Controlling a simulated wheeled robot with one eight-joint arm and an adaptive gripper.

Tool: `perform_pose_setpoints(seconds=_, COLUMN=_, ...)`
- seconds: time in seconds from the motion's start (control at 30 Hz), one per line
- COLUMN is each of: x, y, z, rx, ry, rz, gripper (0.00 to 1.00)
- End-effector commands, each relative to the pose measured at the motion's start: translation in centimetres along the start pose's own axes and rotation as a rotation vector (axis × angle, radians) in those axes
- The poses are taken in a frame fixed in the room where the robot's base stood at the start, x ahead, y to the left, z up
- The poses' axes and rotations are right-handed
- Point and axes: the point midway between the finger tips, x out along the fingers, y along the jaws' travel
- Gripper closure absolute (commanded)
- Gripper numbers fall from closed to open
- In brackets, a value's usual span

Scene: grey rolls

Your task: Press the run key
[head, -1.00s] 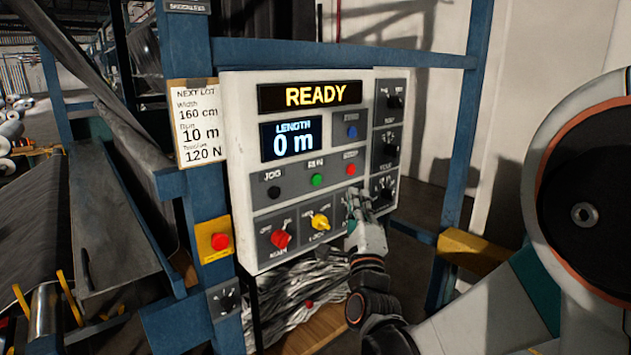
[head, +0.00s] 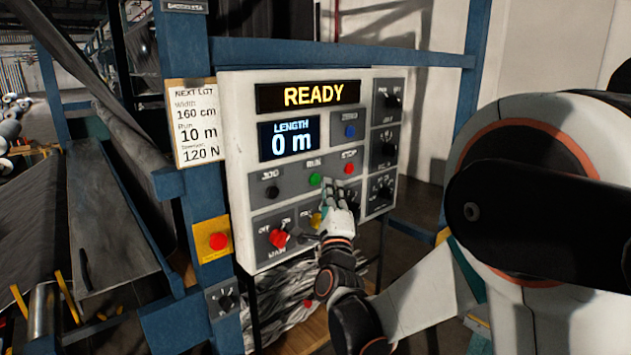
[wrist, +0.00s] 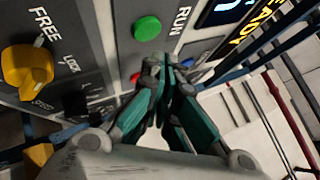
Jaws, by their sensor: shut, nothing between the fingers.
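The run key is a round green button (head: 315,180) under the label RUN on the white control panel (head: 237,150). It also shows in the wrist view (wrist: 147,28), at the top, beside its RUN label. My gripper (head: 328,184) is shut and empty, in front of the panel just below and to the right of the green button in the head view. In the wrist view its fingertips (wrist: 165,62) are close to the button, with a visible gap in the picture. I cannot tell whether they touch the panel. The display (head: 308,94) reads READY and the length display (head: 290,138) reads 0 m.
A black jog button (head: 273,192) and a red stop button (head: 349,168) flank the green one. A blue button (head: 350,131) is above. A red knob (head: 278,238) and a yellow knob (wrist: 27,70) are below. A red button on a yellow box (head: 218,241) is left.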

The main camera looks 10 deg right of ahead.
Motion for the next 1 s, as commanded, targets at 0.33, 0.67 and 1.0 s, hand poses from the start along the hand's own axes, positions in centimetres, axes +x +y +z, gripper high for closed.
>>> perform_pose_setpoints(seconds=0.33, x=0.84, y=0.59, z=0.59, rx=0.000, ry=0.000, rz=-0.001, gripper=1.00)
perform_pose_setpoints(seconds=0.67, x=0.82, y=0.58, z=0.58, rx=0.000, ry=0.000, rz=0.000, gripper=1.00)
perform_pose_setpoints(seconds=1.0, x=0.81, y=0.57, z=0.58, rx=0.000, ry=0.000, rz=0.000, gripper=1.00)
